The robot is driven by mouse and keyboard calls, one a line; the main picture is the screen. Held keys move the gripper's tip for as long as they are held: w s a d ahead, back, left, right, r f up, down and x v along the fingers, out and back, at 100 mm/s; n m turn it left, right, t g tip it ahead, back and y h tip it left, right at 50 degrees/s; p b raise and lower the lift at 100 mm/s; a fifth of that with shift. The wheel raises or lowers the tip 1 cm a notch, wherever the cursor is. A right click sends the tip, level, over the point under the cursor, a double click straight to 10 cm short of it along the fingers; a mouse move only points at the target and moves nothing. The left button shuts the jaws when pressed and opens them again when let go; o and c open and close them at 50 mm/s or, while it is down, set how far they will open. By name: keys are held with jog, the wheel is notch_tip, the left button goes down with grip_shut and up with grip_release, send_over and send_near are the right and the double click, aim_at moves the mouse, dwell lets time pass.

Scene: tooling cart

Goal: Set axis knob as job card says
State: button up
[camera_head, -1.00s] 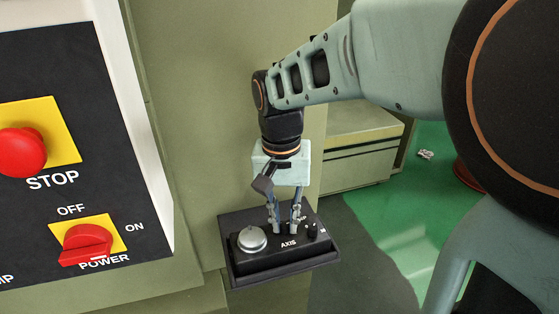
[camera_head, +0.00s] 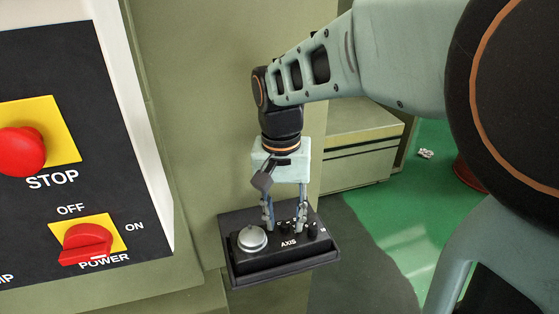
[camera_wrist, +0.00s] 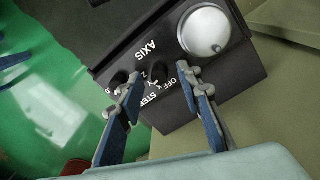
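The black control box (camera_head: 290,259) has an AXIS label on its sloped top and a silver round dial (camera_head: 252,239) at its left. The dial also shows in the wrist view (camera_wrist: 206,30). My gripper (camera_head: 284,228) points down over the box top with its fingers apart. The small dark axis knob (camera_head: 282,225) sits behind the AXIS label, between the fingertips, with no clear grip on it. In the wrist view my fingertips (camera_wrist: 160,76) straddle the OFF, X, Y markings; the knob's pointer direction is too small to tell. No job card is visible.
A second small black knob (camera_head: 312,229) stands close to the right finger. At left is a machine panel with a red STOP button (camera_head: 20,152) and a red POWER switch (camera_head: 86,243). A green cabinet (camera_head: 365,150) stands behind. Open green floor lies to the right.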

aim_at(282, 223)
notch_tip(282, 223, up, 12)
jog(key=shift+a+f, duration=0.2)
jog(key=shift+a, duration=0.05)
jog(key=shift+w, duration=0.1)
